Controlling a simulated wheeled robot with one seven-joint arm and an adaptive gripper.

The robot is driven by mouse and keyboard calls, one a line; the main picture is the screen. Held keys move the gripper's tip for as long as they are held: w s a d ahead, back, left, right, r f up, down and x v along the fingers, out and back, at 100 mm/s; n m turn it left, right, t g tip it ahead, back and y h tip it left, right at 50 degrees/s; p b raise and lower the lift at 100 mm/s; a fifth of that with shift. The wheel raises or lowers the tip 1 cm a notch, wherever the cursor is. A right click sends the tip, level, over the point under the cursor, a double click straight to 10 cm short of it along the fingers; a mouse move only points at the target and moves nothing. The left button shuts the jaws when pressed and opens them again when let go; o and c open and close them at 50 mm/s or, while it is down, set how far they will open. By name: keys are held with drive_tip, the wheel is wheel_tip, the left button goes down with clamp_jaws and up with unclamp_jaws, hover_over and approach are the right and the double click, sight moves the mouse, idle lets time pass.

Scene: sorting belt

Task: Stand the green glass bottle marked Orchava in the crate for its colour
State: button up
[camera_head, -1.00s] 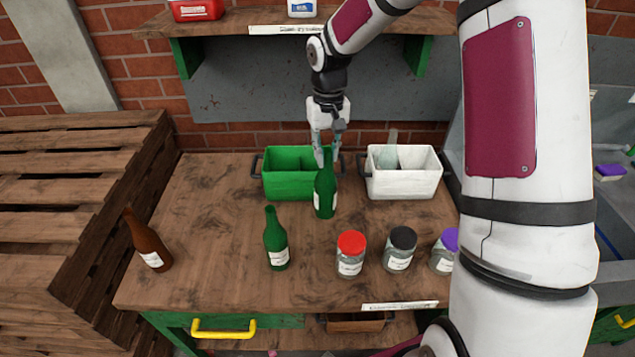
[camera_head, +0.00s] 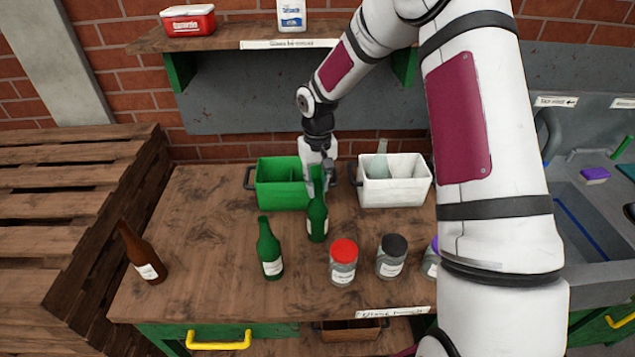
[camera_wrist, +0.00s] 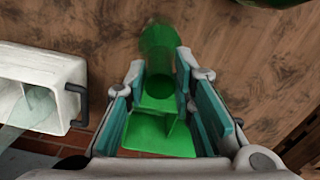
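A green bottle (camera_head: 317,225) with a white label is upright or nearly so on or just above the table, in front of the green crate (camera_head: 272,197). My gripper (camera_head: 318,185) is around its neck from above. In the wrist view the bottle's mouth (camera_wrist: 160,86) is between the finger pads; whether they press on it cannot be told. A second green bottle (camera_head: 269,250) stands to the left, nearer. Neither label is readable, so I cannot tell which is Orchava. The green crate has a divider and also shows in the wrist view (camera_wrist: 165,142).
A white crate (camera_head: 398,196) at right holds a clear bottle (camera_head: 380,168). A brown bottle (camera_head: 143,255) is tilted in view at left. Jars with red (camera_head: 344,250), black (camera_head: 395,244) and purple lids stand in front. Table left of the crate is clear.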

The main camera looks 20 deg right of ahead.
drive_tip(key=shift+o, duration=1.1)
